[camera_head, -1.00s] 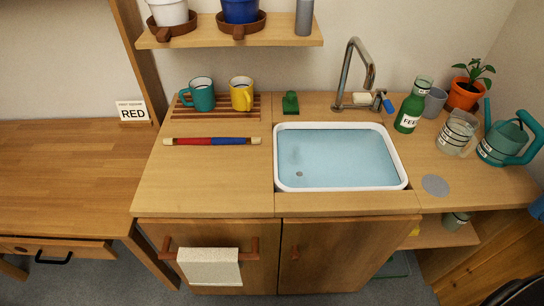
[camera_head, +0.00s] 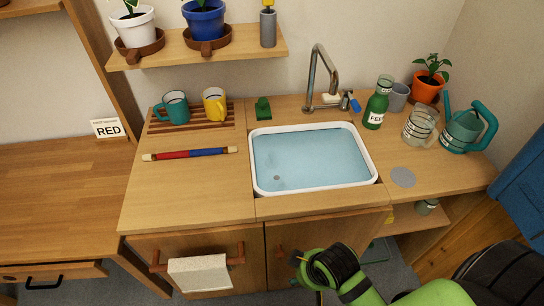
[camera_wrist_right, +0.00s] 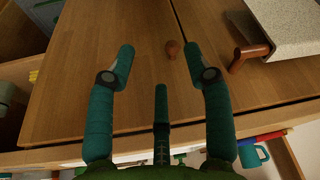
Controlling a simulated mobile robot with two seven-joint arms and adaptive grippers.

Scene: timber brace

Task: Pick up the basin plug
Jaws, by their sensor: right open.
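The white-rimmed basin (camera_head: 372,166) is set in the wooden counter and holds pale blue water. A small grey round spot (camera_head: 277,178) shows on its floor at the front left; I cannot tell whether it is the basin plug or the drain. My right gripper (camera_wrist_right: 161,54) is open and empty in front of the cabinet door below the basin. My left gripper is not in view.
A towel (camera_head: 200,272) hangs on a rail left of my right arm. On the counter stand a tap (camera_head: 318,75), a green bottle (camera_head: 376,105), a glass jug (camera_head: 420,128), a watering can (camera_head: 465,130), mugs (camera_head: 214,104) and a grey disc (camera_head: 403,177). The front left counter is clear.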

